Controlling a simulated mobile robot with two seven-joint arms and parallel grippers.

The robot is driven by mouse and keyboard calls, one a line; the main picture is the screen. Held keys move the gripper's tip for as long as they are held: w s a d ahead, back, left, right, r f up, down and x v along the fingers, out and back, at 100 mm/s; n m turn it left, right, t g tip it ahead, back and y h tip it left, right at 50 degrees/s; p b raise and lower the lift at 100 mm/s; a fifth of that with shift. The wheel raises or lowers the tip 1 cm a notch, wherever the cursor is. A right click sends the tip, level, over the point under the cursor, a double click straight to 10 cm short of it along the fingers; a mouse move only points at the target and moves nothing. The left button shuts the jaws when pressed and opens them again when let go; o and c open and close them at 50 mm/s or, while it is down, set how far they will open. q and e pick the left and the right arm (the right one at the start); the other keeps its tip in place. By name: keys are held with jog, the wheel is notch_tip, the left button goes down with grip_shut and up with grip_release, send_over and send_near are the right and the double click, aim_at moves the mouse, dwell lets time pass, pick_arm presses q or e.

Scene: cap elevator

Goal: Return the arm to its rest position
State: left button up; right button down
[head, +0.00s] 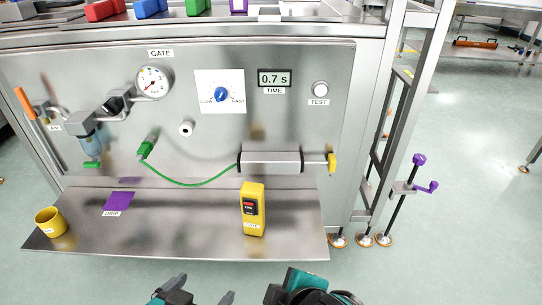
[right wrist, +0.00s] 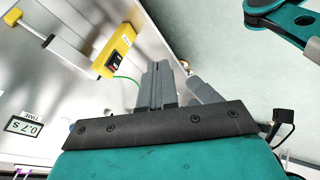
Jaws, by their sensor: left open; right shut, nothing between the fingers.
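My left gripper (head: 202,293) shows at the bottom edge of the head view, with dark fingers apart and nothing seen between them. It is in front of the steel shelf and touches nothing that I can see. A teal and black part of my arm shows just to its right, cut off by the lower edge. In the right wrist view my right gripper (right wrist: 158,68) has its grey fingers together, with nothing held. The yellow box with a red switch (head: 252,208) stands upright on the shelf, apart from both grippers; it also shows in the right wrist view (right wrist: 115,54).
A steel panel carries a gauge (head: 152,81), a blue dial (head: 221,94), a display reading 0.7 s (head: 275,78) and a cylinder (head: 271,160) with a green hose. The shelf (head: 170,230) holds a yellow cup (head: 50,221) and purple pad (head: 119,202).

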jog(key=d+f+m+t, duration=0.1)
jog(key=d+f+m, duration=0.25)
jog(key=d, duration=0.65)
jog(key=d+f+m+t, duration=0.2)
jog(key=d+f+m, duration=0.15)
jog(key=d, duration=0.65)
jog(key=w+a+r+m, duration=0.1)
jog(key=a+r+m, duration=0.1)
jog(key=a+m, duration=0.5)
pick_arm(q)
jog(key=s+a+r+p, duration=0.1)
jog(key=a+r+p, duration=0.1)
jog(key=r+p, duration=0.5)
jog(key=s+a+r+n+y+p, duration=0.1)
jog(key=r+p, duration=0.6)
jog(key=p, duration=0.8)
jog(key=shift+s+a+r, duration=0.25)
jog(key=shift+s+a, duration=0.25)
jog(key=shift+a, duration=0.25)
pick_arm(e)
notch_tip(320, 180, up, 15)
jog(key=s+d+n+t, duration=0.1)
jog(key=s+d+n, duration=0.1)
jog(key=shift+d+h, duration=0.4)
jog(key=shift+f, duration=0.1)
